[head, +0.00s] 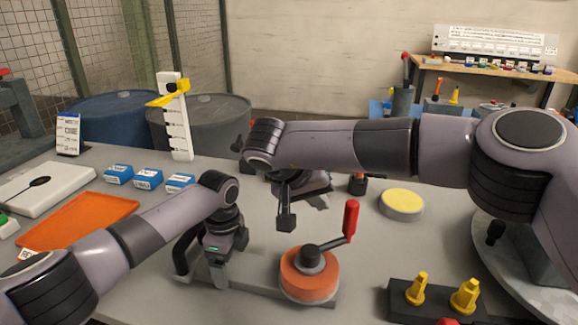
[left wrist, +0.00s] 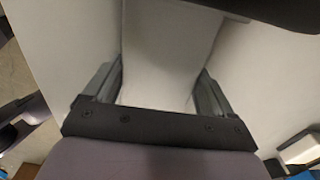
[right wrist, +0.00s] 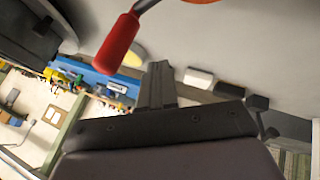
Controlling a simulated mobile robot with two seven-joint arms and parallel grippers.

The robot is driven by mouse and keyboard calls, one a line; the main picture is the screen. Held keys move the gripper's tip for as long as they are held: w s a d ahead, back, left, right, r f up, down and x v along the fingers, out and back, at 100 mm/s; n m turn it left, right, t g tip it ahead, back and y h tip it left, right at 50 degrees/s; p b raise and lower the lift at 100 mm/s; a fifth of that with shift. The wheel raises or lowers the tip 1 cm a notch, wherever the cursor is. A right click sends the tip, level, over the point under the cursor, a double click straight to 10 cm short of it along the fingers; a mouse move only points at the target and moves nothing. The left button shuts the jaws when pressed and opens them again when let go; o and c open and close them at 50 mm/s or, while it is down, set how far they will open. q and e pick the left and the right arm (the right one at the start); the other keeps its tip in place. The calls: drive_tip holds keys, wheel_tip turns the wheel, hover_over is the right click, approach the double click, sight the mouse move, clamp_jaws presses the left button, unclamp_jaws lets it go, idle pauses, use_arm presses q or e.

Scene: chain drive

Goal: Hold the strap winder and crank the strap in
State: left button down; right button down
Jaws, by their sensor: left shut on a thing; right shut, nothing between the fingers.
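The strap winder has an orange drum (head: 309,275) with a dark hub on a grey base plate. Its crank arm rises to an upright red handle (head: 351,219), which also shows in the right wrist view (right wrist: 118,43). My left gripper (head: 217,272) is shut on the winder's frame (head: 250,287), left of the drum. In the left wrist view a broad pale piece fills the space between its fingers. My right gripper (head: 286,222) is shut and empty, above and behind the drum, apart from the red handle. The strap itself cannot be made out.
A round yellow-topped tin (head: 401,203) stands right of the crank. A dark block with yellow pegs (head: 417,288) is at front right. An orange mat (head: 80,221), blue boxes (head: 149,178) and a white post (head: 176,125) are at left and back.

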drive_tip(key=a+r, duration=0.5)
drive_tip(key=r, duration=0.2)
drive_tip(key=shift+a+r, duration=0.2)
drive_tip(key=shift+a, duration=0.2)
drive_tip(key=c, duration=1.8)
unclamp_jaws()
drive_tip(key=shift+s+a+r, duration=0.1)
drive_tip(key=shift+a+r, duration=0.05)
drive_tip(key=o, duration=0.5)
drive_tip(key=shift+r, duration=0.1)
drive_tip(key=shift+c, duration=0.2)
drive_tip(key=o, duration=0.5)
drive_tip(key=n+y, duration=0.3)
drive_tip(key=y, duration=0.4)
approach(349, 216)
drive_tip(key=w, duration=0.1)
drive_tip(key=x, duration=0.7)
drive_tip(key=d+x, duration=0.1)
drive_tip(key=x, duration=0.3)
drive_tip(key=shift+w+a+f, duration=0.1)
drive_tip(key=shift+w+f, duration=0.1)
drive_tip(key=shift+f, duration=0.15)
